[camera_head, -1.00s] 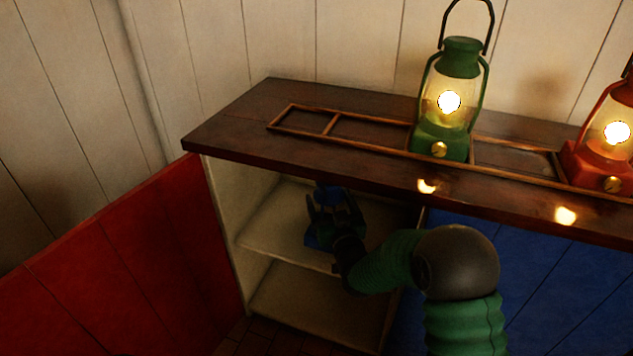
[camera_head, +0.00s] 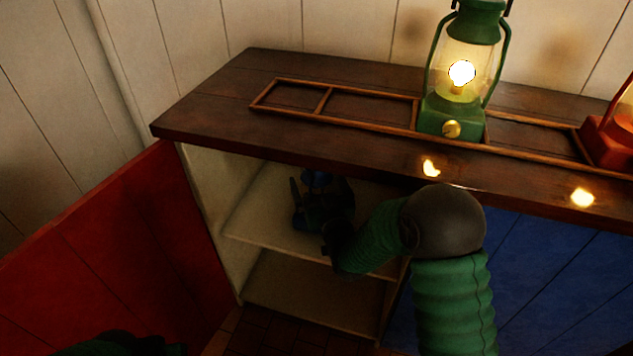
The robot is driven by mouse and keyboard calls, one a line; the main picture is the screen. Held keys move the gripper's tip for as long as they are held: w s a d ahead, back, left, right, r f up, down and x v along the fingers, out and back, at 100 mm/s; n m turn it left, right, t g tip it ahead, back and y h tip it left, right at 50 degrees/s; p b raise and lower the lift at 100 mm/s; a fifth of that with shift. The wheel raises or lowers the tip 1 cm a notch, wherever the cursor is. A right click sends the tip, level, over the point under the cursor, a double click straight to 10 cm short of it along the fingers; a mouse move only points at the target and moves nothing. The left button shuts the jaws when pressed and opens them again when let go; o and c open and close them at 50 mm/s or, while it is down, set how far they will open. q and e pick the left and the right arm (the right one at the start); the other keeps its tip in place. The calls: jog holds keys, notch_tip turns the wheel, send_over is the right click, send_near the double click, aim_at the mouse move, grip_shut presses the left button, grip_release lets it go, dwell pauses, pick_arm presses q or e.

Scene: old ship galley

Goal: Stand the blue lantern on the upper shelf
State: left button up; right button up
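The blue lantern (camera_head: 318,180) is inside the open cabinet, at the upper shelf (camera_head: 270,232). Only parts of its blue body show, since my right gripper covers much of it. It looks about upright; contact between its base and the shelf is hidden. My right gripper (camera_head: 320,198) reaches in around the lantern. One finger stands out to the left with a small gap beside the lantern, so it looks open; the other finger is hard to make out. Dark green parts of my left arm show at the bottom left edge, with no fingertips visible.
The red door (camera_head: 110,240) stands open at the left. The wooden top (camera_head: 215,100) overhangs the shelf and carries a railed frame, a lit green lantern (camera_head: 462,100) and a lit red lantern (camera_head: 610,140). A blue door (camera_head: 540,270) is at the right. The lower shelf (camera_head: 310,290) looks empty.

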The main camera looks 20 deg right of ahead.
jog(key=shift+s+r, duration=0.1)
jog(key=shift+s+p, duration=0.3)
jog(key=shift+s, duration=0.05)
jog(key=s+f+g+p, duration=0.1)
jog(key=s+g, duration=0.1)
jog(key=s, duration=0.2)
jog(key=s+f+g+p, duration=0.1)
jog(key=s+f, duration=0.1)
jog(key=s, duration=0.2)
jog(key=s+f+g+p, duration=0.1)
jog(key=s+f+g, duration=0.1)
jog(key=s, duration=0.2)
jog(key=shift+s+a+f+n+g, duration=0.15)
jog(key=shift+s+a+n+g, duration=0.05)
jog(key=shift+s+n+g, duration=0.1)
jog(key=s+d+f+g, duration=0.1)
jog(key=s+f+g, duration=0.1)
jog(key=s+g, duration=0.8)
jog(key=s, duration=0.7)
jog(key=shift+s+f, duration=0.3)
jog(key=shift+f, duration=0.05)
jog(key=shift+d, duration=0.1)
